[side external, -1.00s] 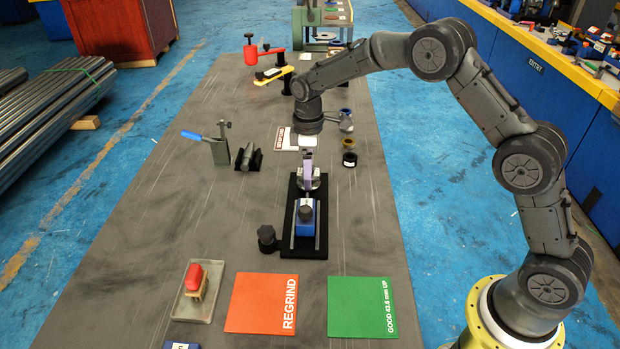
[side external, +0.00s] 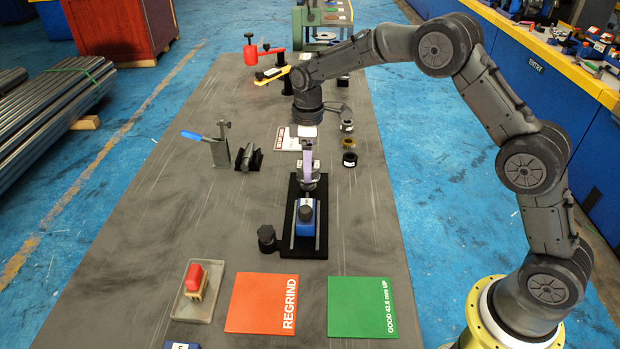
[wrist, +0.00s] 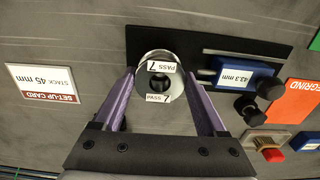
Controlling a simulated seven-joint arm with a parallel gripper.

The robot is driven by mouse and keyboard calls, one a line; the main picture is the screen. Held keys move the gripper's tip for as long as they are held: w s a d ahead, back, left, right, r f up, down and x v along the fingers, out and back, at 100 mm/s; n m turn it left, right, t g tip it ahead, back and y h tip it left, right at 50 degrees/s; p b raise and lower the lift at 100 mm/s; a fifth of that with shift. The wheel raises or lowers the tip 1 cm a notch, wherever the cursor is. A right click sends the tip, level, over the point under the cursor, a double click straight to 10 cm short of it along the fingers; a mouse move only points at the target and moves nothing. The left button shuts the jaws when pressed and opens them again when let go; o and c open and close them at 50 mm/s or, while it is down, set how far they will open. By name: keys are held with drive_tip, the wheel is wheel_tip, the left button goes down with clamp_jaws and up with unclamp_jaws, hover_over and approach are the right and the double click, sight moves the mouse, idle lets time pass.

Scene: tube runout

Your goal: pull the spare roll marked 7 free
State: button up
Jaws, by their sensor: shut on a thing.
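The metallic roll marked 7 (wrist: 160,84) is between my gripper's purple fingers in the wrist view, with two white "PASS 7" labels on it. My gripper (side external: 307,172) is shut on it in the side view, and the fingers point down. The roll is over the rear end of the black base plate (side external: 292,222). I cannot tell from these views whether its underside touches the plate. The blue block (side external: 316,220), labelled 43.3 mm in the wrist view (wrist: 240,74), sits on the same plate, in front of the roll.
Several ring-shaped parts (side external: 349,159) stand right of the gripper. A clamp with a blue handle (side external: 218,150) and a V-block (side external: 249,158) stand left. A white set-up card (wrist: 46,84) lies behind. An orange REGRIND mat (side external: 260,303) and a green mat (side external: 360,306) lie in front.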

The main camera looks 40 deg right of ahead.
wheel_tip(320, 180, up, 8)
drive_tip(key=shift+r, duration=0.25)
idle(0.9)
idle(0.3)
